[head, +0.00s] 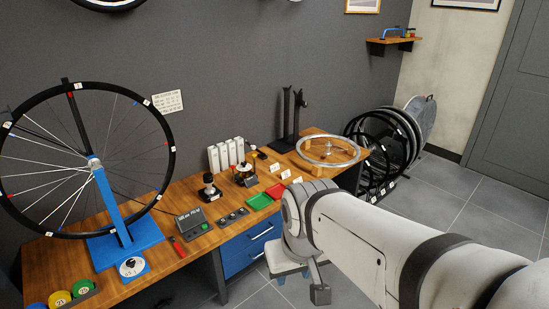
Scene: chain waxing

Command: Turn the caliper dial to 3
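The likely caliper dial is a small round white dial (132,266) with dark markings. It is set in the front of the blue base (110,249) of the wheel stand, at the bench's front edge. Its setting is too small to read with certainty. A black-rimmed spoked wheel (165,181) with small white tags is mounted upright on the blue stand. My arm reaches in from the lower right. What seems to be my gripper (320,292) hangs below the wrist, in front of the bench and well right of the dial. Its fingers cannot be made out.
A red-handled tool (177,247) and a grey box with a green display (191,222) lie right of the stand. Coloured rolls (60,298) sit at the near left.

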